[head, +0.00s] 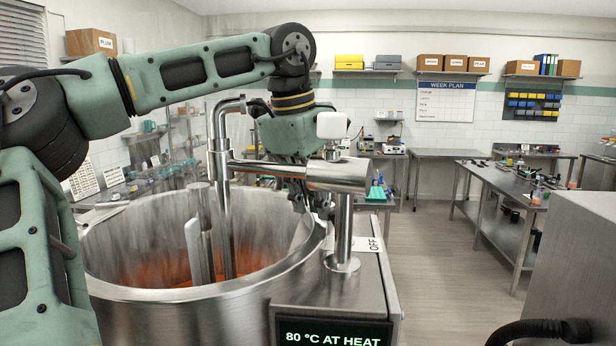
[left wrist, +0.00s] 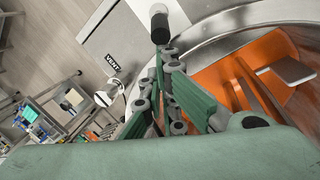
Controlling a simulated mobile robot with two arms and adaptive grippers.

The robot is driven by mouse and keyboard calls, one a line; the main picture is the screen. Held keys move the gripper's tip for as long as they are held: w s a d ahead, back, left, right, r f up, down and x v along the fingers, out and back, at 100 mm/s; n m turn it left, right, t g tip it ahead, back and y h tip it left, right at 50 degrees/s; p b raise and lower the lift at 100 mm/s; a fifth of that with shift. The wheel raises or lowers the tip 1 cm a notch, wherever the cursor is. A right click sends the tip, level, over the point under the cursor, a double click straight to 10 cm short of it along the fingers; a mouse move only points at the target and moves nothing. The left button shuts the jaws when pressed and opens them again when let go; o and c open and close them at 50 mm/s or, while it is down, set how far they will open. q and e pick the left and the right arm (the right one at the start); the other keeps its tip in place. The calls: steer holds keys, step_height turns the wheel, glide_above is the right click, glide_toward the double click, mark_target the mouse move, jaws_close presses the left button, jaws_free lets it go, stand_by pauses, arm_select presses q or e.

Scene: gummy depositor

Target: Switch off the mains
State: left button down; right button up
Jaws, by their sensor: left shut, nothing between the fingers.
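My left gripper (head: 322,208) reaches down over the right rim of the steel kettle, partly hidden behind a horizontal steel pipe. Its fingers are shut and empty. In the left wrist view the closed fingertips (left wrist: 168,52) are close to a black round-ended knob (left wrist: 160,27) on the steel housing; I cannot tell whether they touch. My right gripper is not in view.
The kettle (head: 180,294) holds orange contents and a stirrer. A display (head: 334,336) reads 80 °C AT HEAT. A steel post (head: 342,235) stands close to the gripper. The floor (head: 440,260) to the right is clear.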

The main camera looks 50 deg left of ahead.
arm_select(q)
steer(key=shift+s+f, duration=0.1)
steer(key=shift+f, duration=0.15)
steer(key=shift+w+d+r, duration=0.3)
steer(key=shift+w+r, duration=0.1)
steer(key=shift+r, duration=0.15)
stand_by(0.6)
steer(key=shift+w+d+r, duration=0.4)
steer(key=shift+w+d, duration=0.05)
steer(key=shift+d, duration=0.05)
steer(key=shift+w+d+r, duration=0.2)
steer(key=shift+w+d, duration=0.2)
steer(key=shift+d, duration=0.15)
steer(key=shift+w+d+r, duration=0.2)
steer(key=shift+w+d, duration=0.15)
steer(key=shift+d, duration=0.15)
steer(key=shift+w+d, duration=0.6)
steer(key=shift+d, duration=0.1)
steer(key=shift+r, duration=0.2)
